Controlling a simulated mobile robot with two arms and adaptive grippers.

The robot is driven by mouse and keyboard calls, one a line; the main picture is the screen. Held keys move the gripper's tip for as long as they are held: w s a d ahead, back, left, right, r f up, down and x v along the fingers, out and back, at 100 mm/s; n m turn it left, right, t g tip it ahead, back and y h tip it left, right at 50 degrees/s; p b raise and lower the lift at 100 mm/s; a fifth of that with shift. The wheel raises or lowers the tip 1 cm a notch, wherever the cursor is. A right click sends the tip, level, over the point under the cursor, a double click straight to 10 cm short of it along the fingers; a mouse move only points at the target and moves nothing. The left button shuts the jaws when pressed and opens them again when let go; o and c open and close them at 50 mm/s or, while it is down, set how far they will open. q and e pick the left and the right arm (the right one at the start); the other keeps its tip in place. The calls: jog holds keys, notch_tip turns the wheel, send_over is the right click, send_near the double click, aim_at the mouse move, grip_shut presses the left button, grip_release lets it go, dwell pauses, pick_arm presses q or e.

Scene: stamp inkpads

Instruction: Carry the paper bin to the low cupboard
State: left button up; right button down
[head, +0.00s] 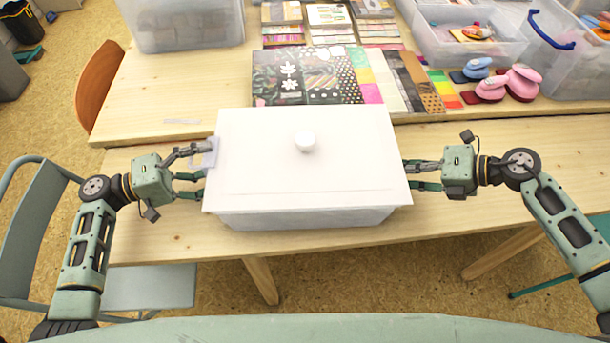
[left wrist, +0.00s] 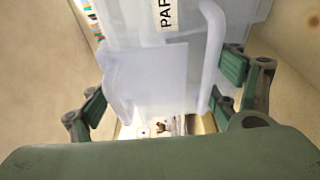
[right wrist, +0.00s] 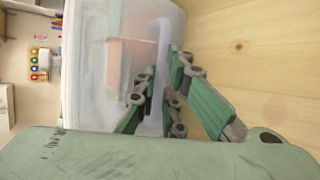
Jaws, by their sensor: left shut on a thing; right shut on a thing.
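The paper bin (head: 310,215) is a translucent box with a white lid (head: 260,165) and round knob, level at the table's front edge. I cannot tell whether it touches the tabletop. Its label, partly cut off, shows in the left wrist view (left wrist: 165,14). My right gripper (head: 410,175) is shut on the handle (right wrist: 154,90) at the bin's right side. I cannot make out the low cupboard for certain.
An orange chair (head: 98,85) stands at the left and a grey chair (head: 150,287) in front. A grey unit (head: 10,78) is at the far left.

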pick_arm(q)
jog(key=c, duration=1)
jog(key=shift+w+r, duration=0.15)
jog(key=shift+r, duration=0.05)
jog(key=shift+c, duration=0.2)
pick_arm(e)
jog(key=shift+w+r, duration=0.2)
jog(key=shift+r, duration=0.1)
